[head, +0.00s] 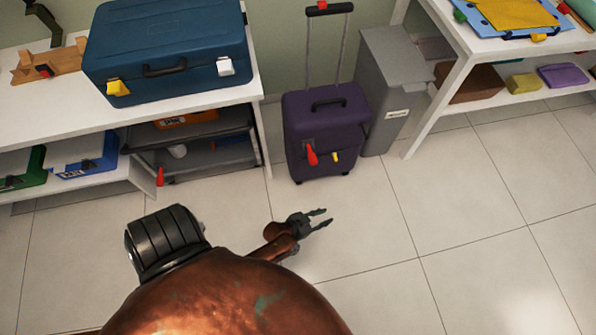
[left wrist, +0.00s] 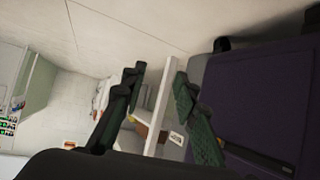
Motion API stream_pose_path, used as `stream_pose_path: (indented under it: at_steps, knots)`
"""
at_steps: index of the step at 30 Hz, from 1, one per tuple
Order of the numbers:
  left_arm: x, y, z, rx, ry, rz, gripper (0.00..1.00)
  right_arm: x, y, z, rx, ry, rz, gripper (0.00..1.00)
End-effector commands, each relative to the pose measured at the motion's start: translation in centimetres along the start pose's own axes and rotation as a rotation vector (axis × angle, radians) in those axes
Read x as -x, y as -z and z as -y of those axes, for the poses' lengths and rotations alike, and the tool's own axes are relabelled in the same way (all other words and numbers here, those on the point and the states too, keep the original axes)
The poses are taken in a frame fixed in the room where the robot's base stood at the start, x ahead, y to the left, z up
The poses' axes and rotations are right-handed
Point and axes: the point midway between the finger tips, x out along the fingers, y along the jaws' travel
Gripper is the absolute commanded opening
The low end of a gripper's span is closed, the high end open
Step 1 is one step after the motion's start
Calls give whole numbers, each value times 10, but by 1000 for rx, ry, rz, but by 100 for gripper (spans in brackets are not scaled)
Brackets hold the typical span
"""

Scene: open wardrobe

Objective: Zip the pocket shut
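A purple suitcase (head: 330,115) stands upright on the floor with its pull handle raised. A red tab (head: 312,155) and a smaller yellow tab (head: 335,157) show low on its front; I cannot make out the pocket's zip line. My left gripper (head: 325,217) is open and empty, apart from the suitcase and in front of its lower part in the head view. In the left wrist view, the suitcase's purple side (left wrist: 255,85) fills the right, beside the open left gripper (left wrist: 156,72); no tab shows there. My right gripper is not in view.
A grey bin (head: 392,85) stands close to the suitcase's right. A white bench (head: 220,96) with a blue case (head: 165,50) is at the left. White shelving (head: 440,110) stands at the right. The tiled floor (head: 480,220) at lower right is clear.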

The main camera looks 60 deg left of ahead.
Motion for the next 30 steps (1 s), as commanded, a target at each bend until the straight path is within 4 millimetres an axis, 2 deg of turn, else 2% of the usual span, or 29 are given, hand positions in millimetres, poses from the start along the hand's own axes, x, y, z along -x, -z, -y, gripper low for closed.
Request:
stream_pose_path:
  at_steps: [12,18,24,30]
  knots:
    - [52,-61,-8,-8,-60,219,28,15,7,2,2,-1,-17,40]
    - [72,-83,-10,-9,-72,301,28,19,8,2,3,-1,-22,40]
    - [84,-95,-10,-8,-77,345,28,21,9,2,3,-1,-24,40]
    - [86,-98,-11,-8,-77,353,28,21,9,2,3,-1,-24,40]
